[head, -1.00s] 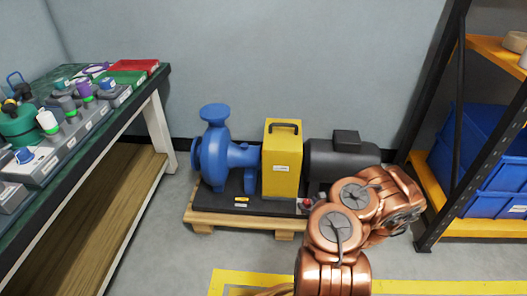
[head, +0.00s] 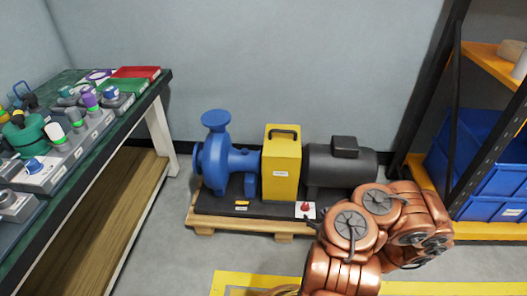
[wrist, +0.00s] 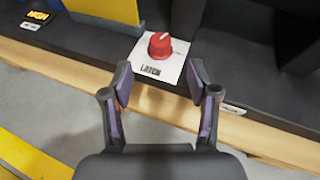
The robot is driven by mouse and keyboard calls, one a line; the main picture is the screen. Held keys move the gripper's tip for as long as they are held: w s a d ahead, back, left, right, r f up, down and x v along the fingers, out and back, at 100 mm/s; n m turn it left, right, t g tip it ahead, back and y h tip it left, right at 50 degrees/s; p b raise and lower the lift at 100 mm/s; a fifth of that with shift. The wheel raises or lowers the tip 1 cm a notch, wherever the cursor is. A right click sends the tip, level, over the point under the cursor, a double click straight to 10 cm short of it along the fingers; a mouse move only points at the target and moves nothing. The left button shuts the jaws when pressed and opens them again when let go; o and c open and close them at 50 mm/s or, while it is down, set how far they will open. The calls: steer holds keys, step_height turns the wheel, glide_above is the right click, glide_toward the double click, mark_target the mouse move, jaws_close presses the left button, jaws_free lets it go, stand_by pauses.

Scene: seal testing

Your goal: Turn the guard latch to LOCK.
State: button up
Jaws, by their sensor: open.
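The guard latch is a red knob (wrist: 160,45) with a white pointer line on a white plate (wrist: 152,68) marked LATCH. In the wrist view the pointer line leans toward the upper right. The knob also shows in the head view (head: 305,207), at the front edge of the pump base, right of the yellow guard (head: 281,165). My gripper (wrist: 160,82) is open and empty, its two dark fingers apart in front of the plate, with the knob beyond the fingertips and centred between them. In the head view my copper-coloured arm hides the gripper.
The blue pump (head: 222,160) and black motor (head: 340,165) flank the guard on a wooden pallet (head: 235,229). A green-topped bench (head: 150,92) with several parts stands left. A rack with blue bins (head: 470,140) stands right. Floor in front of the pallet is open.

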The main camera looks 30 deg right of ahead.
steer(key=w+a+r+n+t+y+p, duration=0.1)
steer(key=w+a+r+n+y+p, duration=0.1)
steer(key=w+a+r, duration=0.3)
steer(key=w+a+r+n+t+y+p, duration=0.1)
steer(key=w+a+r+n+y, duration=0.3)
steer(key=r, duration=0.9)
steer(key=w+a+r+n+t+y+p, duration=0.2)
steer(key=w+a+r, duration=0.3)
steer(key=r, duration=0.5)
steer(key=shift+w+a+n+y+p, duration=0.4)
steer(key=shift+n+p, duration=0.3)
steer(key=shift+p, duration=0.2)
